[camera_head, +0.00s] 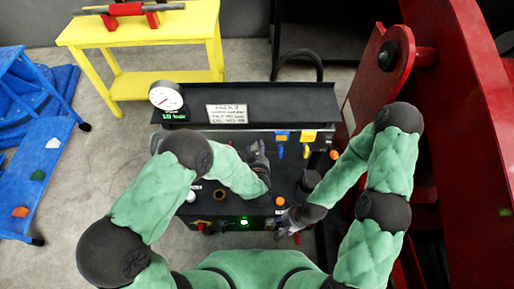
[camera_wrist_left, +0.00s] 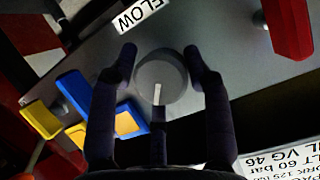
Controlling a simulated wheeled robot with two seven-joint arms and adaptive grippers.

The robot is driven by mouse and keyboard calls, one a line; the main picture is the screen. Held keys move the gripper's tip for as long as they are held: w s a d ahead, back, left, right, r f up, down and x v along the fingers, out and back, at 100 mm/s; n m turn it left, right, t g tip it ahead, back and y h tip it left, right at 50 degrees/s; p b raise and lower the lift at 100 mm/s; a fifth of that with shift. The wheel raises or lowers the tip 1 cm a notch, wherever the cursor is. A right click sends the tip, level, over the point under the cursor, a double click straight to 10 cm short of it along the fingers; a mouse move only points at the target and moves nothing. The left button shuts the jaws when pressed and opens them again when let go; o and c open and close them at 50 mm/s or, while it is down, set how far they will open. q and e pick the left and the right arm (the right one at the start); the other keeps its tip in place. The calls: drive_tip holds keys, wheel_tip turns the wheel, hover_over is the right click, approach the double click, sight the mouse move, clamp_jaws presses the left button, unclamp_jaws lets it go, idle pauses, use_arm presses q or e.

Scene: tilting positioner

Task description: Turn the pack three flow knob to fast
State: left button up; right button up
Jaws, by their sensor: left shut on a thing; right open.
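The flow knob (camera_wrist_left: 160,72) is a round grey dial with a white pointer line, seen in the left wrist view beside a white label (camera_wrist_left: 140,14) reading FLOW. The pointer line runs toward the bottom of that view. My left gripper (camera_wrist_left: 160,58) has a finger on each side of the knob and is shut on it. In the head view my left gripper (camera_head: 258,150) is over the pack's panel, and it hides the knob there. The fast mark cannot be made out. My right gripper (camera_head: 284,226) is open near the panel's front edge.
Blue (camera_head: 281,136) and yellow (camera_head: 303,137) handles stand right of my left gripper. A round gauge (camera_head: 166,97) and a placard (camera_head: 227,114) reading PACK 3 sit behind. A green light (camera_head: 244,222) glows in front. A large red structure (camera_head: 468,130) rises at right.

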use_arm(q)
drive_tip(key=shift+a+m+y+p, duration=0.1)
drive_tip(key=shift+m+y+p, duration=0.5)
drive_tip(key=shift+m+y, duration=0.25)
drive_tip(key=shift+m+y+p, duration=0.35)
drive_tip(key=shift+m+y, duration=0.3)
drive_tip(key=shift+m, duration=0.3)
drive_tip(key=shift+m+t+y, duration=0.5)
drive_tip(key=shift+m+y, duration=0.2)
drive_tip(key=shift+m, duration=0.7)
drive_tip(key=shift+w+r, duration=0.15)
drive_tip(key=o, duration=1)
drive_tip(key=shift+o, duration=0.3)
